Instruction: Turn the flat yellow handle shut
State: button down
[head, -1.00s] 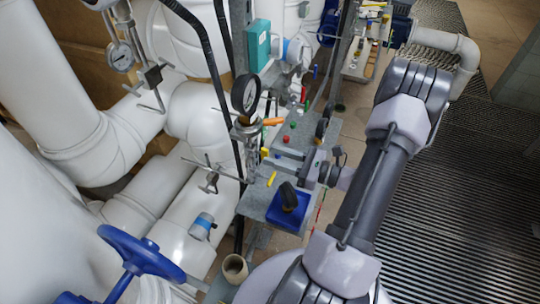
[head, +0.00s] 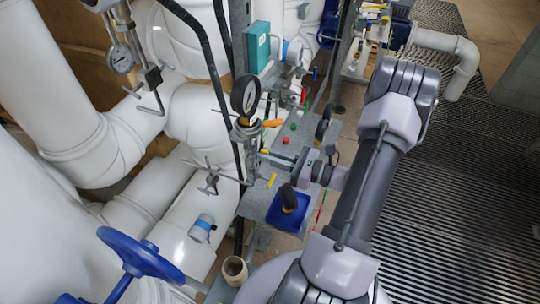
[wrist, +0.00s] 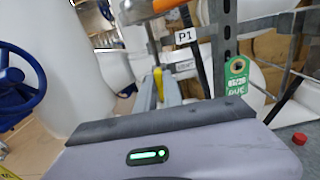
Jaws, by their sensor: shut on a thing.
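The flat yellow handle (wrist: 158,84) shows as a narrow upright yellow strip between my grey fingers in the wrist view. In the head view a small yellow end (head: 264,151) shows by the fingertips, near the pipework below the gauge. My gripper (head: 268,154) reaches left over the bench and is shut on the handle. It also shows in the wrist view (wrist: 158,86), with the fingers pointing away from the camera. Most of the handle and its valve body are hidden by the fingers and gripper body.
A blue tray (head: 287,215) with a dark-handled item and a loose yellow piece (head: 272,181) lie on the bench. A green tag (wrist: 237,76) hangs nearby. Grating on the right is clear.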

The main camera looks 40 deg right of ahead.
jog(key=shift+d+f+m+p, duration=0.15)
jog(key=shift+m+p, duration=1.7)
jog(key=shift+m, duration=2.55)
jog(key=shift+d+f+m+p, duration=0.1)
jog(key=shift+m+p, duration=1.75)
jog(key=shift+m, duration=2.55)
jog(key=c, duration=1.5)
grip_release()
